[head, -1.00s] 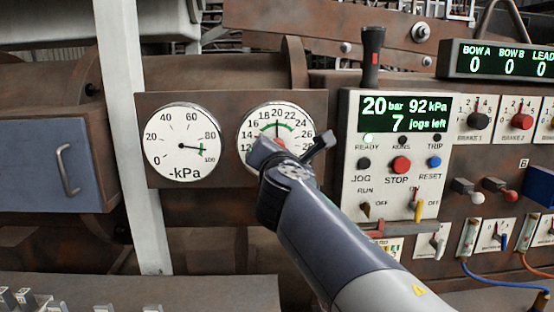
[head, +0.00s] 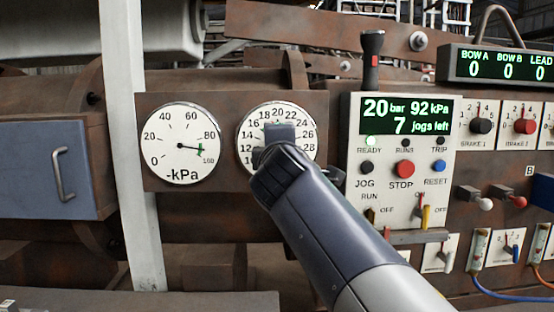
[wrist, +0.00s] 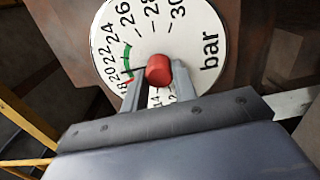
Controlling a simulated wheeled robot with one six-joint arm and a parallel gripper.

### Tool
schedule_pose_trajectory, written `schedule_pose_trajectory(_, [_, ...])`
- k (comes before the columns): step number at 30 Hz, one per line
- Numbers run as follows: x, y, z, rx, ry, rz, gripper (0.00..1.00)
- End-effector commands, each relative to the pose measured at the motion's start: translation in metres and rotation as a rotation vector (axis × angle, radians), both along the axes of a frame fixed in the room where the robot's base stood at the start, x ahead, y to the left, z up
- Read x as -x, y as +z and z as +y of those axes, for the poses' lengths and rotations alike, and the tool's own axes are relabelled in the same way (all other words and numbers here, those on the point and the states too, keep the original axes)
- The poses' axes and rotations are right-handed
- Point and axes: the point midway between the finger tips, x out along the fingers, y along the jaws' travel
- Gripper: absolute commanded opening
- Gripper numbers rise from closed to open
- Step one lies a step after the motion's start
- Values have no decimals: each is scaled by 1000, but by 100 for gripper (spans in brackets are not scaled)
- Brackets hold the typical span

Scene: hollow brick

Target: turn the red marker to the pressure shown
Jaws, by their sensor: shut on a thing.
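The bar gauge (head: 246,125) is a white round dial with a green arc, on a brown plate; my gripper covers its middle in the head view. In the wrist view the dial (wrist: 185,50) appears turned on its side. A red knob (wrist: 159,70) stands at its centre, between the two fingers of my gripper (wrist: 158,86), which is shut on it. A short red mark (wrist: 128,80) shows by the low end of the green arc, near 18 to 20. The gripper also shows in the head view (head: 280,134). The display (head: 405,114) reads 20 bar, 92 kPa, 7 jogs left.
A kPa gauge (head: 180,145) sits left of the bar gauge, its needle near the green mark. Right of my arm is a control panel (head: 384,190) with buttons and switches. A blue cabinet door (head: 45,165) is at the left.

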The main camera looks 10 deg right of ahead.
Motion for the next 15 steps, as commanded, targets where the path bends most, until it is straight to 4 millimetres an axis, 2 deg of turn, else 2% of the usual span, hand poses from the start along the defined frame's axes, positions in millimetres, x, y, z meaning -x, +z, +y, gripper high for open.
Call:
schedule_pose_trajectory(6, [0,-2,0,-131,-1,-25,4])
schedule_pose_trajectory(15, [0,-1,0,-222,-1,-42,4])
